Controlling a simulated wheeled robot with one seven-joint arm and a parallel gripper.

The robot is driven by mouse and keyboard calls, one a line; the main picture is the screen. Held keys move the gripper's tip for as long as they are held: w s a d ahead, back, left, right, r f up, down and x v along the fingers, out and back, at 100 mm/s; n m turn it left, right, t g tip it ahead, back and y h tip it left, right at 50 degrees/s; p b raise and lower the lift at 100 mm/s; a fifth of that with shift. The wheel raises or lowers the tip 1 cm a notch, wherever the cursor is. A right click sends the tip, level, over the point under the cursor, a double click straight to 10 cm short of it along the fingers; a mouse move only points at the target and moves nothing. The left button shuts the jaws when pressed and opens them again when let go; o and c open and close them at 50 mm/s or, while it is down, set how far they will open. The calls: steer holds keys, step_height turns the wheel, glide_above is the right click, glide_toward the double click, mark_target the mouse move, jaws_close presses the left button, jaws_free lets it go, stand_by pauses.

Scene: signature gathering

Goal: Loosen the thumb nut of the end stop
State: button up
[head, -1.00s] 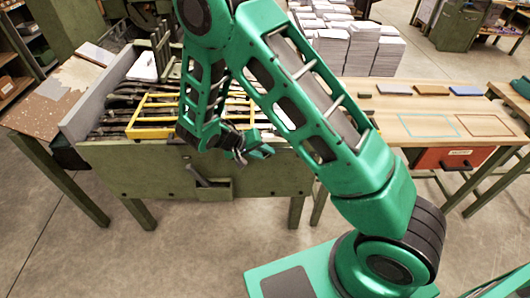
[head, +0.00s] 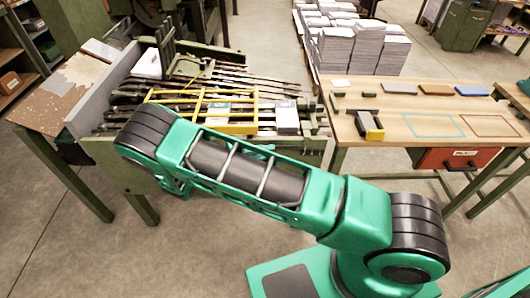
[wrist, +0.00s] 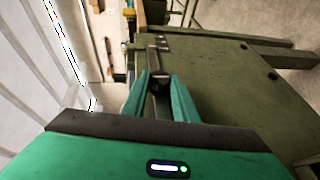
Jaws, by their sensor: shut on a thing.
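In the wrist view my gripper (wrist: 160,92) has its two green fingers closed around a small dark, roundish piece (wrist: 159,78), which looks like the thumb nut. The fingers hide most of it. A narrow metal bar or slot (wrist: 156,48) runs away from it along the edge of an olive-green machine panel (wrist: 235,95); I take this to be the end stop. In the head view my arm hides the gripper and the nut, at the front of the green gathering machine (head: 115,160).
A yellow frame (head: 245,128) lies over the machine's dark rails. To the right stands a wooden table (head: 400,125) with several small blocks and a yellow-and-black tool (head: 369,125). Paper stacks (head: 355,45) stand behind. Pale sheet-like surfaces (wrist: 35,70) fill the wrist view's left.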

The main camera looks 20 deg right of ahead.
steer(key=shift+a+f, duration=0.15)
stand_by(0.5)
steer(key=o, duration=1)
steer(key=shift+o, duration=0.3)
steer(key=w+v, duration=0.1)
steer(key=v, duration=0.9)
steer(key=shift+s+a, duration=0.4)
steer(key=shift+a, duration=0.05)
steer(key=shift+s+f, duration=0.1)
steer(key=shift+f, duration=0.1)
